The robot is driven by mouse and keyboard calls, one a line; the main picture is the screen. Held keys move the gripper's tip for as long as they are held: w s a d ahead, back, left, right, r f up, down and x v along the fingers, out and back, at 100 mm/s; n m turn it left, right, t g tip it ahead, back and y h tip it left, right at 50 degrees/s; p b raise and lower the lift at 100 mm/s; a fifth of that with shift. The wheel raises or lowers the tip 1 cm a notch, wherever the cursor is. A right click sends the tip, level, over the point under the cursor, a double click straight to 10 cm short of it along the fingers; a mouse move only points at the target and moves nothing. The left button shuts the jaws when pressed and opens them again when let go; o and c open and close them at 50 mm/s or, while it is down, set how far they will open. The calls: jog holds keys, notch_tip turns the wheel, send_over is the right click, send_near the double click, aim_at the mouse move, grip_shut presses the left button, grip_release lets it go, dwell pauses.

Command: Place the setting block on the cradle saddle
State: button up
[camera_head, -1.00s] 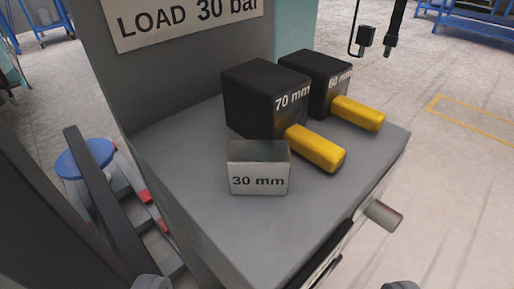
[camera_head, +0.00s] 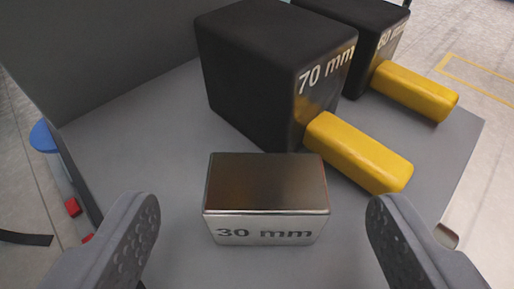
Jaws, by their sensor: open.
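A metal block marked "30 mm" (camera_head: 266,198) sits upright on a grey shelf (camera_head: 150,130). Two black blocks with yellow handles stand behind it, one marked "70 mm" (camera_head: 262,72) and one marked "60 mm" (camera_head: 362,22). Which block the task calls the setting block is not marked. My gripper (camera_head: 262,236) is open and empty, with one finger to the left and one to the right of the metal block, both nearer the camera and apart from it. No cradle saddle can be made out in this view.
The yellow handle (camera_head: 358,152) of the 70 mm block reaches toward the right, close behind the metal block and near my right finger. A grey upright panel (camera_head: 100,45) bounds the shelf at the back left. The shelf left of the metal block is clear.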

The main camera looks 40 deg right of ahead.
jog(key=shift+x, duration=0.75)
jog(key=shift+f, duration=0.1)
jog(key=c, duration=1.5)
notch_tip(320, 180, up, 4)
jog(key=p, duration=0.3)
jog(key=shift+f+p, duration=0.15)
jog(key=shift+p, duration=0.2)
jog(key=shift+s+a+r+b, duration=0.2)
jog(key=shift+s+a+b, duration=0.55)
jog(key=shift+s+b, duration=1.35)
jog(key=shift+s+a+r+b, duration=0.2)
jog(key=shift+s+a+b, duration=0.75)
jog(key=shift+s, duration=2.1)
jog(key=shift+s+a+r+b, duration=0.25)
jog(key=shift+s+a+b, duration=0.3)
jog(key=shift+s+b, duration=1.65)
jog(key=shift+s+p, duration=0.3)
jog(key=shift+s, duration=0.05)
